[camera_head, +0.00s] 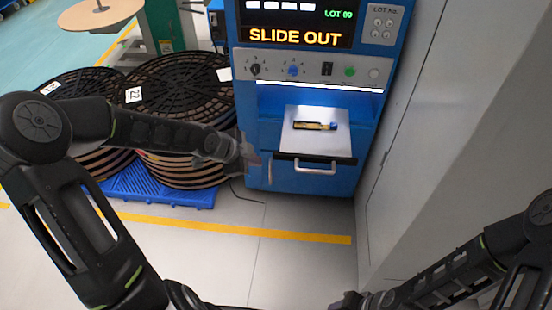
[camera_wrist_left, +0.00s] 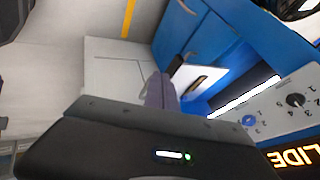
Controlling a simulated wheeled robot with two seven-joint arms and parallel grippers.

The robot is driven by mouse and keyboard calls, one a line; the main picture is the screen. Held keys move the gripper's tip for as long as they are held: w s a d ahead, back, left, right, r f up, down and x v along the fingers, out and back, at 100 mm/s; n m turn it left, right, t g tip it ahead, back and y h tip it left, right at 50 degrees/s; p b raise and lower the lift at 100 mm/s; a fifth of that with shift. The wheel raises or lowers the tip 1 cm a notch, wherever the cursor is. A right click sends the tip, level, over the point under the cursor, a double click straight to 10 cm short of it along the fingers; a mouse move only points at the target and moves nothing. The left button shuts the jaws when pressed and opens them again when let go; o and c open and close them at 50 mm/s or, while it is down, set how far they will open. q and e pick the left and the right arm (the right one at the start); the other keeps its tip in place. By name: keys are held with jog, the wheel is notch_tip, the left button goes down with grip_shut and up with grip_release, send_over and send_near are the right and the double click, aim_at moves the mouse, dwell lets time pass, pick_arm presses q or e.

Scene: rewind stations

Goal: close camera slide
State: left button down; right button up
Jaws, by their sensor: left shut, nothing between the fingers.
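The camera slide (camera_head: 300,147) stands out from the front of the blue machine (camera_head: 305,182), a pale plate with a dark front edge and a silver handle (camera_head: 316,166). A small yellow and dark piece with a blue end (camera_head: 315,126) lies on it. In the left wrist view the slide (camera_wrist_left: 206,78) shows beyond my fingers. My left gripper (camera_head: 252,161) is shut and empty, left of the slide by the machine's front left side, apart from the handle. Its fingers also show in the left wrist view (camera_wrist_left: 160,92). My right gripper (camera_head: 362,301) is partly visible at the bottom edge.
The machine's display (camera_head: 295,38) reads SLIDE OUT. Stacked black reels (camera_head: 180,90) on a blue pallet (camera_head: 160,192) stand left, close to my left arm. A grey wall or cabinet (camera_head: 440,130) bounds the right. The floor in front is clear, with a yellow line (camera_head: 250,231).

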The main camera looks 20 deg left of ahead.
aim_at(278, 159)
dwell(0.3)
